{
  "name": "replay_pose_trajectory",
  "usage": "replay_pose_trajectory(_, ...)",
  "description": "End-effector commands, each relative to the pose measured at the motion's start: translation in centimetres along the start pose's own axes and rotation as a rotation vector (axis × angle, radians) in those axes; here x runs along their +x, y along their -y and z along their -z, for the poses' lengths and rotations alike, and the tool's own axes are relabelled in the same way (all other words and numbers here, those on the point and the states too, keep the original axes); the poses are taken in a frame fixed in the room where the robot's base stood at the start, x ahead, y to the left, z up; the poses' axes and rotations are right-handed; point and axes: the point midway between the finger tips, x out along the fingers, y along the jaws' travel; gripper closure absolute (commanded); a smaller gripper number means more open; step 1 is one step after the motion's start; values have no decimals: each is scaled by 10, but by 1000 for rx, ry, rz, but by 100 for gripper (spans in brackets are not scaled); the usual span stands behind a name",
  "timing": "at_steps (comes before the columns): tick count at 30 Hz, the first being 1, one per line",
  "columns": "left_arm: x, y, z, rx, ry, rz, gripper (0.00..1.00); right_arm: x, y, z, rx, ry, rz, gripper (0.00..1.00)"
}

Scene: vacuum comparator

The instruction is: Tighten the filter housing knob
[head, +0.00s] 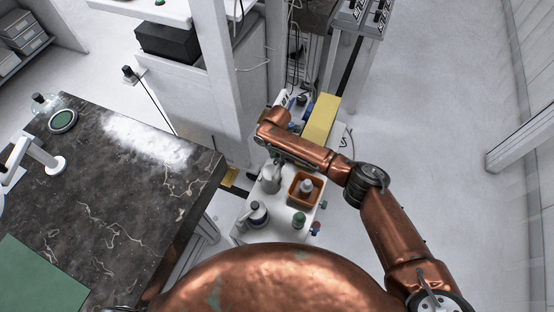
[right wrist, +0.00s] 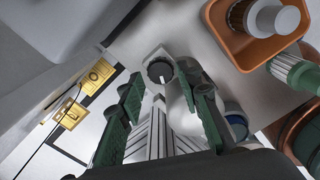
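In the right wrist view a small round knob (right wrist: 160,71) with a dark face and pale rim sits on a light grey body. I take it for the filter housing knob, though its marking is too small to read. My right gripper (right wrist: 162,82) is open, its two dark green fingers apart on either side of the knob with a visible gap. I cannot tell how far the knob lies beyond the fingertips. In the head view my copper right arm reaches over the white cart (head: 243,232), and its fingers are hidden or too small to make out. My left gripper is out of view.
An orange tray (head: 291,193) with a grey-capped bottle (head: 306,186) stands close by on the cart. A green-capped bottle (head: 299,219), a white jug (head: 270,177) and a yellow box (head: 321,119) crowd it. A dark marble table (head: 110,190) is at left; the floor at right is clear.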

Motion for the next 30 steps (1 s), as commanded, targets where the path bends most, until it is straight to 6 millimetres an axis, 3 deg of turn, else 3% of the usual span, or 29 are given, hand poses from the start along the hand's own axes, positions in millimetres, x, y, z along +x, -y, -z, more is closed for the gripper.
replay_pose_trajectory(9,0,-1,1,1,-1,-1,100,-67,-1,0,-1,1,-4,68)
replay_pose_trajectory(15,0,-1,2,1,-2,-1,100,-94,-1,1,-1,0,-2,68)
replay_pose_trajectory(26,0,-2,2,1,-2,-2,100,-101,-1,1,0,-1,-1,68)
replay_pose_trajectory(30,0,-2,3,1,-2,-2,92,-101,0,1,0,-1,-1,68)
